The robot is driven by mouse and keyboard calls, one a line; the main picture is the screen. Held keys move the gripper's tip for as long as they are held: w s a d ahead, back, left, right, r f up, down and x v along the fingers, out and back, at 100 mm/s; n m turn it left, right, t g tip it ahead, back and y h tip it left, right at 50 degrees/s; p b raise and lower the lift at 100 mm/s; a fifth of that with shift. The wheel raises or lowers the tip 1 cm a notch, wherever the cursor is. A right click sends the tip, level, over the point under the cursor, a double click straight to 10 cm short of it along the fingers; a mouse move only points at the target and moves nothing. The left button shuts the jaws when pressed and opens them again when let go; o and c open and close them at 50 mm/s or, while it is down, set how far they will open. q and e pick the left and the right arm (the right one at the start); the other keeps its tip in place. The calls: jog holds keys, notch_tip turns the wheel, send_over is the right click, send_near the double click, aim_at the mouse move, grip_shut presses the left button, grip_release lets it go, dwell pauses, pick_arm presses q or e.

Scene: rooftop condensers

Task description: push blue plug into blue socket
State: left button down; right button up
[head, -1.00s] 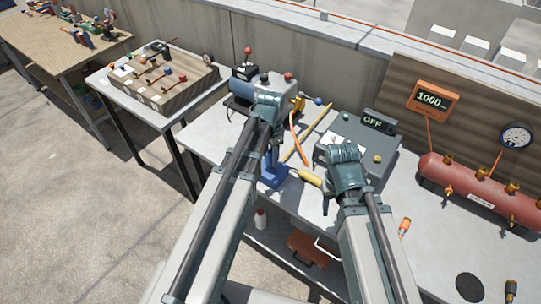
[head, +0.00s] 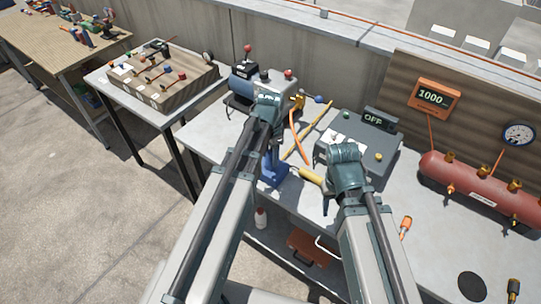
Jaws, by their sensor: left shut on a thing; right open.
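I cannot make out the blue plug or the blue socket; both may be hidden behind my arms. My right gripper (head: 345,155) is open over the front of the grey box (head: 370,137) with coloured knobs and an "OFF" display (head: 378,120). Its fingertips are hidden by the wrist.
A blue stand (head: 273,172) is just below my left gripper. An orange strip (head: 296,132) and a yellow rod (head: 318,118) lie between the grippers. A red tank (head: 482,187) stands at the right. A smaller table (head: 103,78) with a wooden panel is at the left.

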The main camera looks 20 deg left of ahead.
aim_at(270, 154)
pick_arm(q)
jog(key=shift+c, duration=1.3)
grip_release()
jog(key=shift+r, duration=0.15)
notch_tip(270, 154, up, 14)
jog(key=p, duration=1.3)
jog(key=shift+f+p, duration=0.25)
jog(key=shift+p, duration=0.15)
jog(key=s+d+f+n+y+b, duration=0.1)
jog(key=s+d+f+n+b, duration=0.2)
jog(key=s+d, duration=0.7)
jog(key=s+f+b, duration=0.1)
jog(key=s, duration=0.3)
jog(key=shift+d+f+n+b, duration=0.3)
jog(key=shift+d+n+b, duration=0.05)
jog(key=shift+n, duration=0.05)
